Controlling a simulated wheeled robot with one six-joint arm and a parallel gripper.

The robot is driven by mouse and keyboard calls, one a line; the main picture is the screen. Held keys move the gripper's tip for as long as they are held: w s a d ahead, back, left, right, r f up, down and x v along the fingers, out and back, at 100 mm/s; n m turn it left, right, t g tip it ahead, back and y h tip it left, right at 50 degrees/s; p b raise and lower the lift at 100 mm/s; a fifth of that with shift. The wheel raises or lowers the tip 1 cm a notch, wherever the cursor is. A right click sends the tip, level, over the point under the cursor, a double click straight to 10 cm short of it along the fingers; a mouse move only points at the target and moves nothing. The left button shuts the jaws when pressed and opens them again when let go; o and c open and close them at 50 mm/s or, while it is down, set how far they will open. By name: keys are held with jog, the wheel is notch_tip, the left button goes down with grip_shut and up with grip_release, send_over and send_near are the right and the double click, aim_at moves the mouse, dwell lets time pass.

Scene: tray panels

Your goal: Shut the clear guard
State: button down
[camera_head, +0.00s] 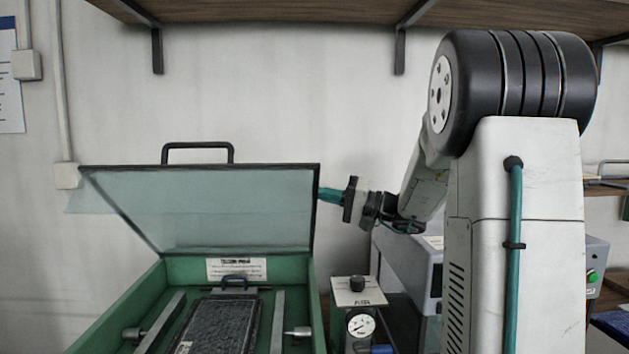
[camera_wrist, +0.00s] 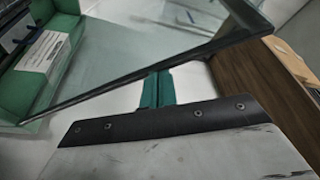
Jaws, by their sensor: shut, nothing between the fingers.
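The clear guard (camera_head: 215,205) is a see-through panel with a dark frame, standing raised and tilted over the green tray box (camera_head: 135,310). A black handle (camera_head: 197,147) sits at its upper edge. My gripper (camera_head: 324,194) is shut and empty, with its green fingers at the guard's right edge. In the wrist view the guard's dark frame (camera_wrist: 130,82) crosses just beyond the shut fingers (camera_wrist: 157,88). I cannot tell whether they touch it. The fingertips are partly hidden by the frame in the head view.
Inside the box lies a dark panel (camera_head: 222,325) between metal rails. A white label (camera_head: 236,269) is on the back wall. A unit with a knob and gauge (camera_head: 360,325) stands right of the box. A wooden shelf (camera_head: 280,12) hangs above.

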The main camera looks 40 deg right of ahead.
jog(key=shift+s+a+f, duration=0.35)
jog(key=shift+s+f, duration=0.15)
jog(key=shift+f, duration=0.1)
